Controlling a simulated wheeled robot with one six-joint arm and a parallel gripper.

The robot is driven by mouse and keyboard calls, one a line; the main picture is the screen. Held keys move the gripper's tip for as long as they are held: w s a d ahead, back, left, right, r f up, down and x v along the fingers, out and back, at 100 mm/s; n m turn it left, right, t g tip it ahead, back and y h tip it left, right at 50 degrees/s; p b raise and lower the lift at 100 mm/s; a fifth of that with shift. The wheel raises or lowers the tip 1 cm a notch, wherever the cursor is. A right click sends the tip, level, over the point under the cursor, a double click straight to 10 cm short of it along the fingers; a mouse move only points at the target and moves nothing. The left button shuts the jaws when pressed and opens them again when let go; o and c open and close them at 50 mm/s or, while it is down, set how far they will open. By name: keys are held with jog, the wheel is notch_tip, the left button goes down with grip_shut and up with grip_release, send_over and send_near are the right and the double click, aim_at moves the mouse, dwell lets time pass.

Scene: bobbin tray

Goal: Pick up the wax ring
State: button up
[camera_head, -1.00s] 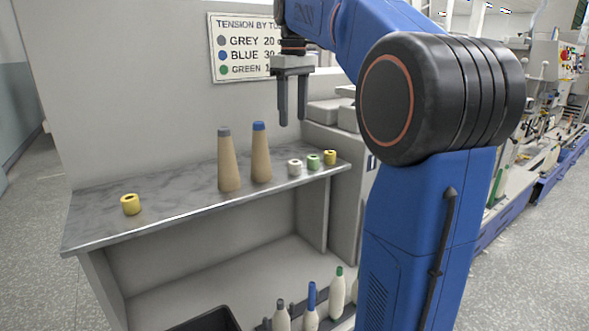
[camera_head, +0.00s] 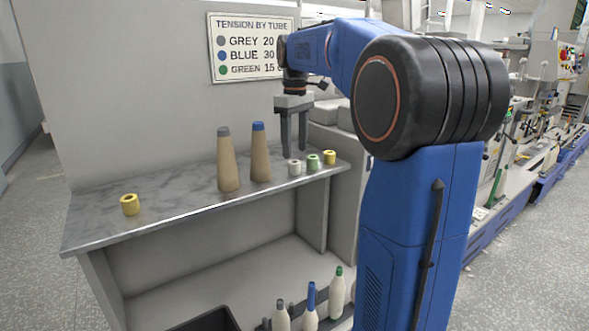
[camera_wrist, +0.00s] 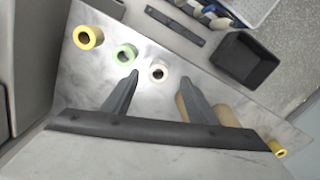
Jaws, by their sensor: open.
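A small cream-white ring (camera_head: 294,167), the most wax-like of the rings, stands on the grey marbled shelf (camera_head: 180,202); no label confirms which one is wax. My gripper (camera_head: 295,153) points down just above it, open and empty. In the wrist view the white ring (camera_wrist: 159,65) shows between the tips of the two fingers, with its dark hole facing the camera. The fingers look apart from it. A green ring (camera_head: 314,162) stands close to its right in the head view, and a yellow ring (camera_head: 330,157) beyond that.
Two tall tan cones, grey-tipped (camera_head: 228,170) and blue-tipped (camera_head: 261,160), stand left of my gripper. Another yellow ring (camera_head: 130,205) sits at the shelf's left. A tension sign (camera_head: 246,48) hangs behind. Below are a dark bin (camera_wrist: 246,60) and several bobbins.

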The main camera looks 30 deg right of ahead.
aim_at(295, 162)
jog(key=shift+w+d+f, duration=0.1)
jog(key=shift+f, duration=1.45)
jog(key=shift+w+f, duration=0.1)
jog(key=shift+f, duration=1.4)
jog(key=shift+c, duration=0.7)
jog(key=c, duration=1)
